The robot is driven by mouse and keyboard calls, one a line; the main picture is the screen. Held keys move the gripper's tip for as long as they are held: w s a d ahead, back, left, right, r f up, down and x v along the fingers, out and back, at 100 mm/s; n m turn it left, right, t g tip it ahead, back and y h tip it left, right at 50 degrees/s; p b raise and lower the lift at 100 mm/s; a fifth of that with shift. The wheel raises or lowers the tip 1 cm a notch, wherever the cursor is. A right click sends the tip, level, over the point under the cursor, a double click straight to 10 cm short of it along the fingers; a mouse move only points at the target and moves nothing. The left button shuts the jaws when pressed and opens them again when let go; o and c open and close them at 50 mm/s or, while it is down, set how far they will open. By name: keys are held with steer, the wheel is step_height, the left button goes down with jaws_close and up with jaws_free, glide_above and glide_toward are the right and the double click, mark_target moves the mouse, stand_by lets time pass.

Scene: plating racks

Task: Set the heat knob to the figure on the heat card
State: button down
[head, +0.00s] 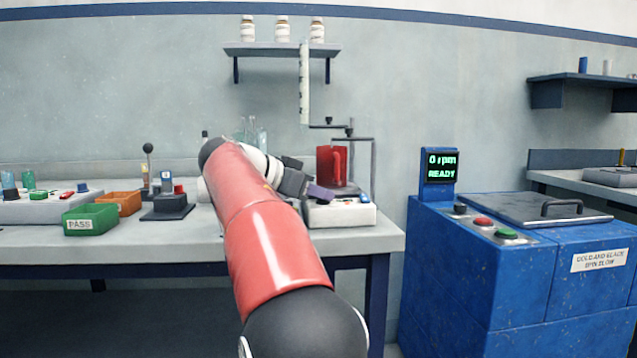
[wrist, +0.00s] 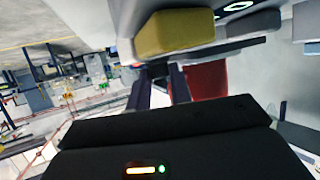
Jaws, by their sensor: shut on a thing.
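The white hotplate-like unit (head: 345,214) stands at the right end of the bench, with small blue parts on its top front. A red jug (head: 325,165) stands at its back; red also shows beyond the fingers in the wrist view (wrist: 208,82). My gripper (head: 318,193) is at the unit's front left, its fingers close together. In the wrist view, the fingers (wrist: 160,88) reach towards a dark part below a yellow block (wrist: 175,32). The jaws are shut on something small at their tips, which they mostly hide. I cannot make out the heat knob or a readable heat card.
A stand with thin rods (head: 372,160) rises behind the unit. A white marked strip (head: 304,85) hangs by the wall shelf (head: 282,48). A green PASS tray (head: 91,219) and a lever box (head: 168,206) lie to the left. A blue spin machine (head: 470,270) stands right, past a gap.

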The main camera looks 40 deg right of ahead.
steer(key=m+g+p, duration=0.1)
steer(key=g+p, duration=0.1)
steer(key=m+g+y+p, duration=0.1)
steer(key=m+g+p, duration=0.1)
steer(key=shift+w+m, duration=0.3)
steer(key=shift+w, duration=0.05)
steer(key=shift+f+m+g+y+p, duration=0.15)
steer(key=shift+m+g+y+p, duration=0.25)
steer(key=shift+m+g+p, duration=0.3)
steer(key=shift+d+f, duration=0.1)
steer(key=shift+f, duration=0.05)
steer(key=c, duration=1.5)
jaws_free()
steer(key=shift+c, duration=0.2)
